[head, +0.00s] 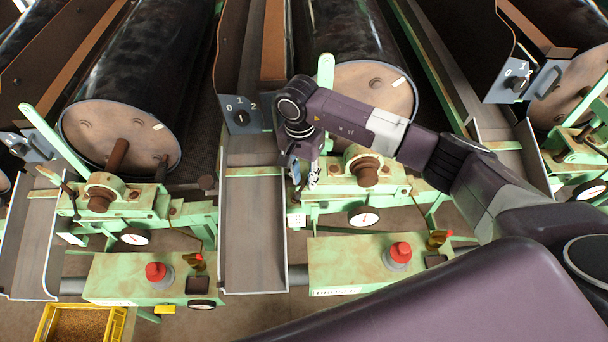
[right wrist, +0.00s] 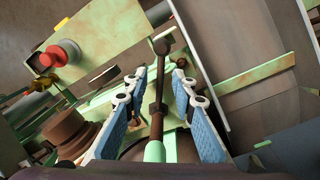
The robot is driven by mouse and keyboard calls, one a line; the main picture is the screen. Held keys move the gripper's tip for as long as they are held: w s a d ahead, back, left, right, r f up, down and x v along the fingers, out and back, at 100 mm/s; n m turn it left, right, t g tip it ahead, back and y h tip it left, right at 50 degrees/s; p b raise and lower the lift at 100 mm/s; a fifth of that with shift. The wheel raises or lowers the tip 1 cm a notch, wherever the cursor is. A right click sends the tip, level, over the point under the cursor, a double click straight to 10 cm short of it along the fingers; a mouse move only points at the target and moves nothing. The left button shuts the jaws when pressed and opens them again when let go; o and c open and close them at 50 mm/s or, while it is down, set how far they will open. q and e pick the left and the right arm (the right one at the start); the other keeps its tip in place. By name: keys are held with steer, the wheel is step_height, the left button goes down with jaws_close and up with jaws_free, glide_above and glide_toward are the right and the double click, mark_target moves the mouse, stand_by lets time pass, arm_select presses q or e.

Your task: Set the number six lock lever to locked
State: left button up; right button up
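In the right wrist view, a dark metal lever (right wrist: 157,108) with a brown knob at its far end and a hexagonal collar lies between the two fingers of my right gripper (right wrist: 158,78). The blue-padded fingers are open, one on each side of the lever, with visible gaps. In the head view my right gripper (head: 303,172) reaches down at the left end of the middle green machine (head: 388,193) and hides most of the lever there. I cannot read a number six for certain. My left gripper is not in view.
Green control boxes with red buttons (head: 400,251) stand in front of the machines. A metal chute (head: 253,240) is left of my right gripper. A dark drum (head: 128,100) and a similar knobbed lever (head: 57,178) are at left. A yellow crate (head: 47,318) stands at lower left.

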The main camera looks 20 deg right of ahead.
jaws_close()
stand_by(0.5)
